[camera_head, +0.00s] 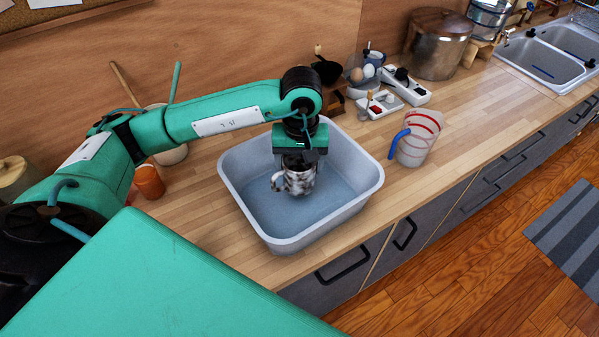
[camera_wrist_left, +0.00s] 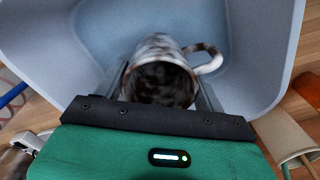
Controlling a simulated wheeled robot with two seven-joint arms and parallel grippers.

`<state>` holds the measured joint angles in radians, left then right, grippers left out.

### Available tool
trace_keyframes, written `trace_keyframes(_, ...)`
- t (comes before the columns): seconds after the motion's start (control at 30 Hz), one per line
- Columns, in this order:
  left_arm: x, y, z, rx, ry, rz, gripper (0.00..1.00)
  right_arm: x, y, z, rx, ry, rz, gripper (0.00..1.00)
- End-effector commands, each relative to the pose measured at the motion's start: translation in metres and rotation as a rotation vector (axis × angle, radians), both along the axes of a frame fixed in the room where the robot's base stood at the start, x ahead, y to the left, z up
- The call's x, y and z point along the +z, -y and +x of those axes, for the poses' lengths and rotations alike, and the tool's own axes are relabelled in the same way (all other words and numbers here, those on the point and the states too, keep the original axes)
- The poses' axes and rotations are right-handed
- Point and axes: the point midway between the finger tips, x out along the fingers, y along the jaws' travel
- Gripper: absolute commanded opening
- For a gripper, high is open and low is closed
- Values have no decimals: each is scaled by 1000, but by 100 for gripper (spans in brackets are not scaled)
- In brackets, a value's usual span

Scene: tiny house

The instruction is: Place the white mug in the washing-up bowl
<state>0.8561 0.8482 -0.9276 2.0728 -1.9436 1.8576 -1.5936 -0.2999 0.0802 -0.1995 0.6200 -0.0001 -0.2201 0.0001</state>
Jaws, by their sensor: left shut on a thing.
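A white mug with dark blotches (camera_head: 298,182) is held between the fingers of my left gripper (camera_head: 300,160), inside the outline of the grey washing-up bowl (camera_head: 370,190). The mug is roughly upright, with its handle to the left in the head view. In the left wrist view the mug (camera_wrist_left: 165,75) sits between the two fingers of my left gripper (camera_wrist_left: 160,85), its dark inside facing the camera and its handle to the right. The bowl (camera_wrist_left: 265,50) surrounds it there. I cannot tell whether the mug touches the bowl's floor. My right gripper is not in view.
A clear measuring jug with red bands and a blue handle (camera_head: 418,140) stands right of the bowl. Power strips (camera_head: 405,88), a bowl of eggs (camera_head: 368,80) and a large pot (camera_head: 437,45) stand behind. An orange cup (camera_head: 149,182) is at left. The sink (camera_head: 545,55) is far right.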

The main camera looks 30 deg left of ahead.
Motion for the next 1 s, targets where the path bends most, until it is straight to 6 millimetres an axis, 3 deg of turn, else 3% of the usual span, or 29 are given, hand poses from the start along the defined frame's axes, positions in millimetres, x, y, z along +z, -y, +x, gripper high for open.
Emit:
trace_keyframes(0.23,-17,0,0,-1,0,-1,40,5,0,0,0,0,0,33)
trace_keyframes(0.47,-46,1,0,-2,0,-1,40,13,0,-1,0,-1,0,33)
trace_keyframes(0.87,-52,0,0,-2,3,-1,40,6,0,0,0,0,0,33)
trace_keyframes(0.9,-51,0,0,-2,2,-1,79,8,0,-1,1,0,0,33)
trace_keyframes(1.0,-51,0,0,-1,1,0,93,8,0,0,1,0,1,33)
